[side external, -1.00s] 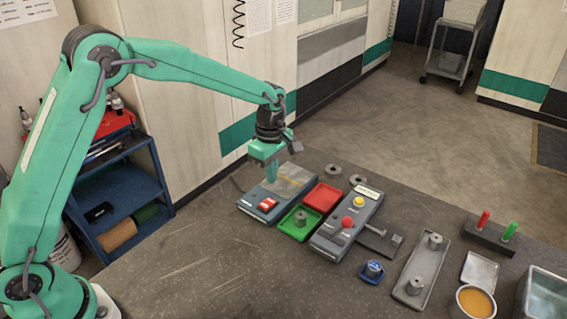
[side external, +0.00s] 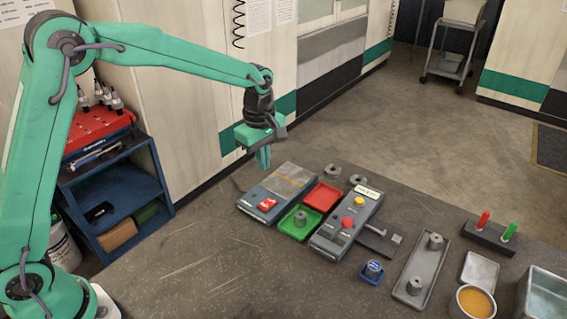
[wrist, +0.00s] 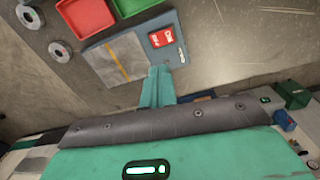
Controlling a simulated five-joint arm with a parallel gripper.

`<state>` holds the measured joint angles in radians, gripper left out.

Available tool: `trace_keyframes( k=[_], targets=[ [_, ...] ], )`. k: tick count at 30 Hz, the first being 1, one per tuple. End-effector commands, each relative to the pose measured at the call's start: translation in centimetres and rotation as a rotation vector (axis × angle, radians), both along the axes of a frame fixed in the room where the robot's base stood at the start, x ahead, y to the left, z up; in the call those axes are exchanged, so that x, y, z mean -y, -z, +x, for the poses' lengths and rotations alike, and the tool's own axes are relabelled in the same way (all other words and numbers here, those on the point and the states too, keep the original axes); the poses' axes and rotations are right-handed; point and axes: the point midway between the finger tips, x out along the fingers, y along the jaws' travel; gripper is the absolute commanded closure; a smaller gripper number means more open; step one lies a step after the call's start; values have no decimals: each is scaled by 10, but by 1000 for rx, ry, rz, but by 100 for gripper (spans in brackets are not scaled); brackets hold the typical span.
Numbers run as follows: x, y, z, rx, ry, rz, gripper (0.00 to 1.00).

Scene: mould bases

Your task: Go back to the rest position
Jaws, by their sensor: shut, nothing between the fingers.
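My gripper (side external: 263,158) is shut and empty in the side external view. It hangs in the air above and to the left of the scale-like box (side external: 279,191) with a red rocker switch (side external: 266,204). In the wrist view my gripper's fingers (wrist: 158,88) are together, with the same box (wrist: 135,52) beyond them. The fingers hide a small part of the box's edge in that view. Nothing is held.
A green tray (side external: 286,225) with a grey ring part, a red tray (side external: 324,196) and a control box (side external: 345,222) stand right of the scale-like box. A long grey tray (side external: 409,290) lies further right. The bench's left part is clear.

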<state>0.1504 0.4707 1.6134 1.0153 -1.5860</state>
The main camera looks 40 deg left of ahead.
Motion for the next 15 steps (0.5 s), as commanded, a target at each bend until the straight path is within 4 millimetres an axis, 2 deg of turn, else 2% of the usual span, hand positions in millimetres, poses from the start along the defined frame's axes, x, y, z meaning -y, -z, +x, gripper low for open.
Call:
trace_keyframes(
  k=[6, 15],
  targets=[
    [-14, -41, -29, 64, 179, 6, 100],
    [-32, -84, -77, 147, 438, 37, 100]
  ],
)
